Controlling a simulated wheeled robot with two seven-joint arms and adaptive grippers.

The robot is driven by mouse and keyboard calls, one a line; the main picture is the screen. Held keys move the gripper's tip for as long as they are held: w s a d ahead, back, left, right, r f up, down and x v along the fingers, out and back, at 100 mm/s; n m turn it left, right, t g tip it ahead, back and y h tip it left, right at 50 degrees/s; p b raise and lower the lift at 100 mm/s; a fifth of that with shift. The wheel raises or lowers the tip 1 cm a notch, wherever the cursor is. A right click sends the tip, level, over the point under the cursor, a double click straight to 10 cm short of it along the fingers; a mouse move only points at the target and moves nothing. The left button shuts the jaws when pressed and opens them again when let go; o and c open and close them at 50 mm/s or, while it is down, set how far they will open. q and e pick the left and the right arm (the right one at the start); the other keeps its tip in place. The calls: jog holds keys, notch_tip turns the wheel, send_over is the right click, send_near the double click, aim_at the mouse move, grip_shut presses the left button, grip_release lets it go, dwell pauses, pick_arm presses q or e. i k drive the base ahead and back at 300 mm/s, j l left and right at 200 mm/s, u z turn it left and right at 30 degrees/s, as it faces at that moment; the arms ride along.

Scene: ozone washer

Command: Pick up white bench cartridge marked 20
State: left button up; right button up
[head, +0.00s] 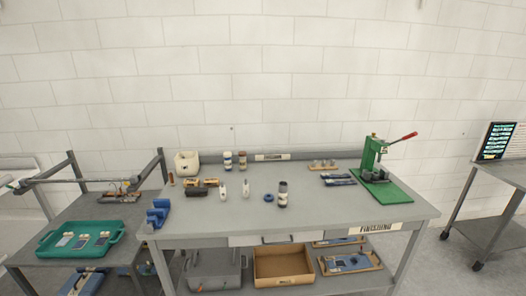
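Two small white upright pieces stand on the grey bench (330,212), left of its middle: a left white piece (223,192) and a right white piece (246,189). They are apart from each other. Either may be the white bench cartridge, but they are too small for me to read a 20 on them. Neither of my grippers shows in the head view.
Behind the white pieces stand two small jars (227,160) and a cream bin (187,163). A dark-capped bottle (283,194) and a blue ring (268,198) are to the right. A green press (378,175) stands at the right end. The front right bench top is clear.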

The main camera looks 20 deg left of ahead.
aim_at(222, 188)
jog(key=u, duration=1)
